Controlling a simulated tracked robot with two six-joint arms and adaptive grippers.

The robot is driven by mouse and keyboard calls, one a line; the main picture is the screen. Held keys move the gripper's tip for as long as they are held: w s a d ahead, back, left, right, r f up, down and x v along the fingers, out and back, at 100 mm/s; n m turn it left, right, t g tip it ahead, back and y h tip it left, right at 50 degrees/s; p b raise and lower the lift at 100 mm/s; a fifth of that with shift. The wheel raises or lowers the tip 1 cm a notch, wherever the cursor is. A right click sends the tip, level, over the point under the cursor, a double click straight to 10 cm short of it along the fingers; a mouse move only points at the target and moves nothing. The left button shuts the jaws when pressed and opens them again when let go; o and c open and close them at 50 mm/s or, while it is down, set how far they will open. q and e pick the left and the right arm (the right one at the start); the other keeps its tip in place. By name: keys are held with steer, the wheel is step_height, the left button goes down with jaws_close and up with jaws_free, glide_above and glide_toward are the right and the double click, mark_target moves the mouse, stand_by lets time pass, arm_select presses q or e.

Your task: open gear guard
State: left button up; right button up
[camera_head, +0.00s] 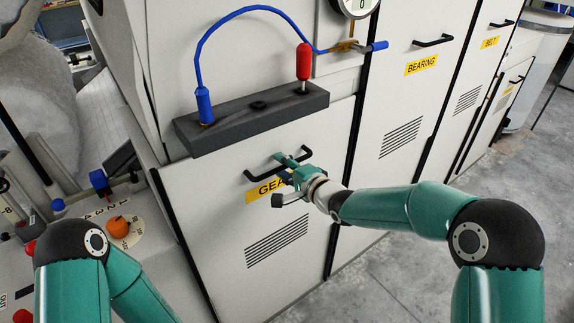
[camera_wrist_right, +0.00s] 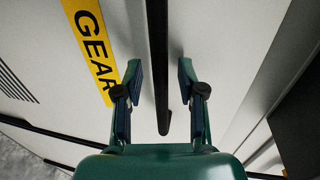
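The gear guard (camera_head: 225,215) is a white panel door with a yellow GEAR label and a vented grille, and it sits shut in the machine front. Its black bar handle (camera_head: 257,172) is near the top of the panel, and in the right wrist view the handle (camera_wrist_right: 158,50) runs between my fingers. My right gripper (camera_head: 284,177) is at the handle. In the wrist view its two fingers (camera_wrist_right: 160,75) are apart, one on each side of the bar, with gaps showing. The label (camera_wrist_right: 95,50) is partly behind the left finger. My left arm shows at lower left, its gripper out of view.
A dark ledge (camera_head: 230,120) with a blue cable and a red-handled tool (camera_head: 303,65) juts out above the guard. BEARING (camera_head: 421,65) and BELT (camera_head: 489,43) panels are to the right. A control desk with an orange knob (camera_head: 118,227) is at left. Open floor (camera_head: 480,180) lies right.

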jaws_close()
stand_by(0.3)
